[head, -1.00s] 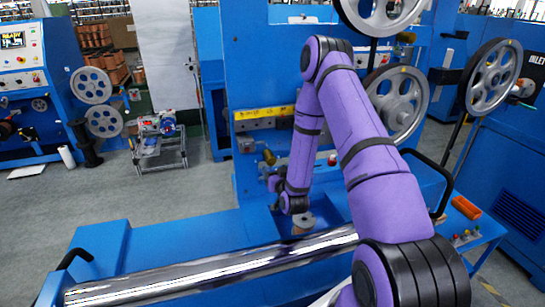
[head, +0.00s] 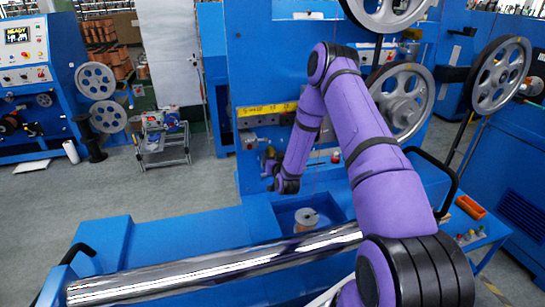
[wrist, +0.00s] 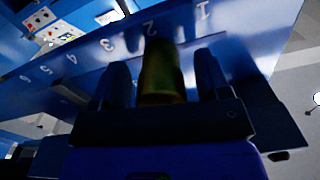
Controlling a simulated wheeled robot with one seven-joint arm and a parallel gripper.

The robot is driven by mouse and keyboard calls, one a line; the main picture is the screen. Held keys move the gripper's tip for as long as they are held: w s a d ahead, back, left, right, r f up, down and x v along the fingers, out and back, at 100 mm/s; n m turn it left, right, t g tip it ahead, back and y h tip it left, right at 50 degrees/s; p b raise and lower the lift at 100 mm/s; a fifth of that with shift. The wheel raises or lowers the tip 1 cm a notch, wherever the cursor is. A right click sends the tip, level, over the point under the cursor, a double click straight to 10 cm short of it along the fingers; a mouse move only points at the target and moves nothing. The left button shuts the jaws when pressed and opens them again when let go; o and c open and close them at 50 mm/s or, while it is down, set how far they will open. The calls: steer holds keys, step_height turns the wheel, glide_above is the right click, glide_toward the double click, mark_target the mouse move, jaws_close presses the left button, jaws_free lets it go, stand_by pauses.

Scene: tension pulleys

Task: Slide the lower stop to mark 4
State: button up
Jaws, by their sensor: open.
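In the wrist view a brass-olive, rounded stop (wrist: 160,72) stands between the two dark fingers of my gripper (wrist: 162,80). The fingers are apart, one on each side of it; I cannot tell whether either touches it. White marks run along the blue panel (wrist: 100,68) behind, from 1 at the upper right to higher numbers at the left. The stop appears just below mark 2. In the head view my gripper (head: 268,168) is small, in front of the blue machine's face, below a yellow strip (head: 264,109). Whether the stop is the lower one is unclear there.
A spool (head: 307,218) stands in a recess below my wrist. A shiny roller (head: 215,265) lies across the front. Large grey pulleys (head: 402,103) stand at the right, beyond my arm. Open floor (head: 150,195) lies at the left.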

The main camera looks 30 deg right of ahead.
steer(key=shift+w, duration=0.25)
steer(key=c, duration=1.3)
steer(key=s+d, duration=0.2)
steer(key=d, duration=0.4)
steer(key=shift+d, duration=0.3)
steer(key=o, duration=1.3)
steer(key=v, duration=1)
steer(key=shift+s+a, duration=0.15)
steer(key=shift+s, duration=0.2)
